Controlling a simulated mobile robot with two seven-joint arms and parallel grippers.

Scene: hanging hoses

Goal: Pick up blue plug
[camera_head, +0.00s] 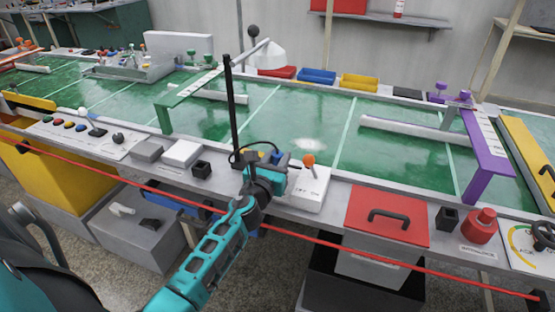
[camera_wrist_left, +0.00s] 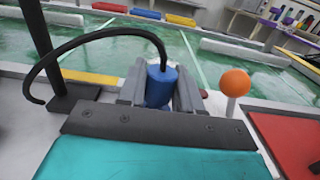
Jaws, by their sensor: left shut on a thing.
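The blue plug (camera_wrist_left: 161,88) is a blue cylinder with a black hose (camera_wrist_left: 98,36) coming out of its top. In the left wrist view it stands between the two grey fingers of my left gripper (camera_wrist_left: 160,92), which is shut on it. The hose arcs left and down beside a black post (camera_wrist_left: 40,45). In the head view my left gripper (camera_head: 268,165) is at the near edge of the green table, at the foot of the tall post, and largely hides the plug. The plug's lower end is hidden. My right gripper is not in view.
An orange ball on a white stem (camera_wrist_left: 234,84) stands close right of the gripper, on a white box (camera_head: 312,190). A red lid with a black handle (camera_head: 388,214) lies further right. A red rope (camera_head: 330,243) runs along the front. The green table top (camera_head: 300,125) behind is mostly clear.

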